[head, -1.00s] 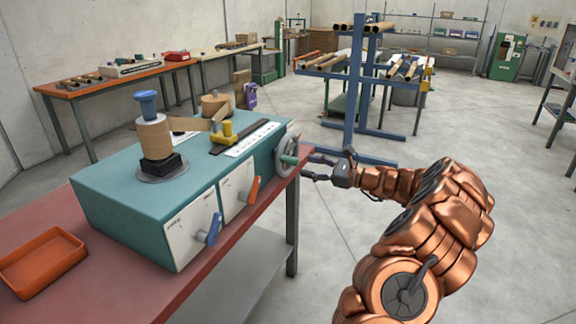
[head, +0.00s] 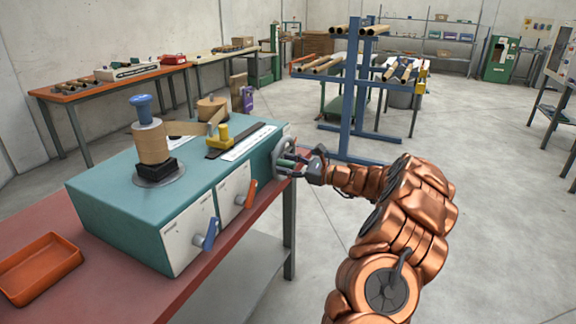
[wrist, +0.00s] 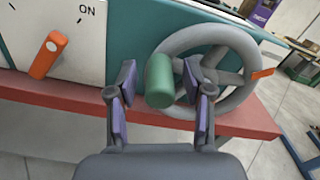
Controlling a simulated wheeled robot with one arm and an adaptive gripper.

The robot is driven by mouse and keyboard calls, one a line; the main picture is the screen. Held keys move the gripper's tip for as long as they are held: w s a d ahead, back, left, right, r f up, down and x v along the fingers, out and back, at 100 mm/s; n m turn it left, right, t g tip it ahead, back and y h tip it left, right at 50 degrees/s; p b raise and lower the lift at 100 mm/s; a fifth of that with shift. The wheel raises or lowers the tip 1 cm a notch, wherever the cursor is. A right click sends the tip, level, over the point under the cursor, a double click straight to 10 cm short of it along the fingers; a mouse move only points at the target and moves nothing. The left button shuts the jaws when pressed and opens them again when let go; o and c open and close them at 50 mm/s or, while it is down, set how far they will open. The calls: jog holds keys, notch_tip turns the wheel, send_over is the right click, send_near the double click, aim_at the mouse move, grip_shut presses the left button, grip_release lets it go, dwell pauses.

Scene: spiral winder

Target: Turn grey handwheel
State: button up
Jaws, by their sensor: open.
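The grey handwheel (wrist: 238,50) is on the end face of the teal winder (head: 110,195). It has spokes, an orange mark on its rim and a green handle (wrist: 160,80) that points toward the wrist camera. In the head view the handwheel (head: 280,152) is partly hidden by my gripper (head: 300,163). In the wrist view my gripper (wrist: 160,98) is open, with one finger on each side of the green handle. The handle stands between the fingertips. I cannot tell whether either finger touches it.
An orange lever (wrist: 48,55) is left of the wheel. A blue lever (head: 211,234) is on the winder's front. A blue rack (head: 350,100) with tubes stands behind. The floor to the right is clear.

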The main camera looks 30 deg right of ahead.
grip_shut()
dwell(0.3)
dwell(0.3)
